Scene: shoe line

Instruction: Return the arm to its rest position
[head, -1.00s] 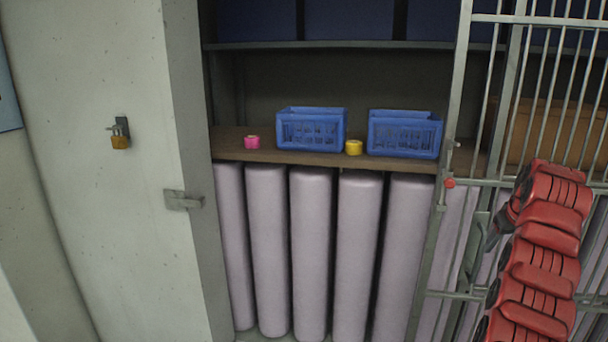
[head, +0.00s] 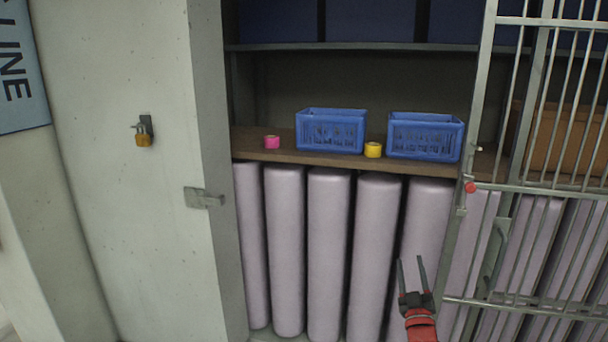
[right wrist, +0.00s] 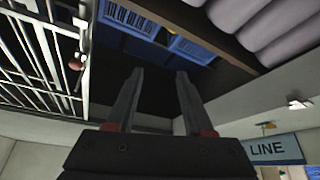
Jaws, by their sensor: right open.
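My right gripper (head: 412,274) is low in the head view, in front of the pale rolls under the shelf. Its two fingers point up and are apart, with nothing between them. In the right wrist view my right gripper (right wrist: 160,90) also shows open and empty. Only a short red part of the right arm shows at the bottom of the head view. My left gripper is not in view.
Two blue crates (head: 299,135) (head: 392,140), a pink roll (head: 272,142) and a yellow roll (head: 373,150) stand on the brown shelf (head: 275,155). A barred metal gate (head: 475,130) stands at the right. A padlock (head: 144,140) hangs on the left wall.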

